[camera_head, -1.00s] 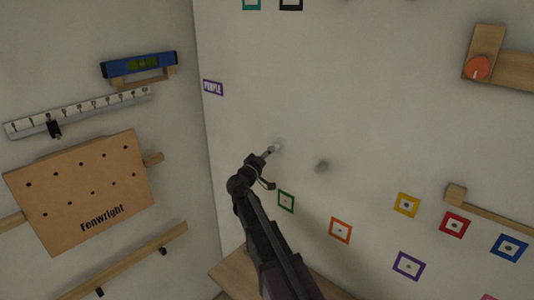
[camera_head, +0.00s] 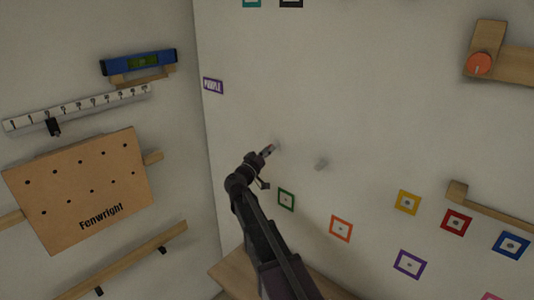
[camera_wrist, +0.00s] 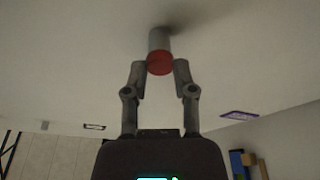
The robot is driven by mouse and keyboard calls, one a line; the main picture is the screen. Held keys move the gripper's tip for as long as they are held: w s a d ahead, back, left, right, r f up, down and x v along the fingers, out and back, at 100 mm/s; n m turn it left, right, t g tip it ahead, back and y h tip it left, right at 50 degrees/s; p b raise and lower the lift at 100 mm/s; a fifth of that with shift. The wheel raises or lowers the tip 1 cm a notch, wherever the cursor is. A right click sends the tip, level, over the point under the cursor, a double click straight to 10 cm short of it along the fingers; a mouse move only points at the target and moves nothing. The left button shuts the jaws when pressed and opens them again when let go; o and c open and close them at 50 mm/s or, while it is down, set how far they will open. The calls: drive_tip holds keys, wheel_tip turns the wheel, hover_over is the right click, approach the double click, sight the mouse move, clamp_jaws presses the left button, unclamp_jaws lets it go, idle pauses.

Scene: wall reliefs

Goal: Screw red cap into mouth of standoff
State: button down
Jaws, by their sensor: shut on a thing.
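The red cap (camera_wrist: 160,64) sits between my fingertips in the wrist view, at the near end of a grey cylindrical standoff (camera_wrist: 159,40) on the wall. Cap and standoff look in line and touching; how deep the cap sits I cannot tell. In the head view, a bit of the red cap (camera_head: 268,149) shows at the tip of my gripper (camera_head: 266,151), next to the pale standoff (camera_head: 277,146). My gripper (camera_wrist: 160,69) is shut on the cap. The standoff's mouth is hidden behind the cap.
Coloured square frames, such as the green one (camera_head: 286,200), lie lower on the wall. A purple label (camera_head: 213,86) is near the corner. The wall around my gripper is clear.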

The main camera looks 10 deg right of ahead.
drive_tip(key=shift+m+h, duration=0.3)
drive_tip(key=shift+m, duration=0.7)
drive_tip(key=shift+w+m+g+h, duration=0.1)
drive_tip(key=shift+m+g+h, duration=0.3)
drive_tip(key=shift+m, duration=0.8)
drive_tip(key=shift+c, duration=1.8)
unclamp_jaws()
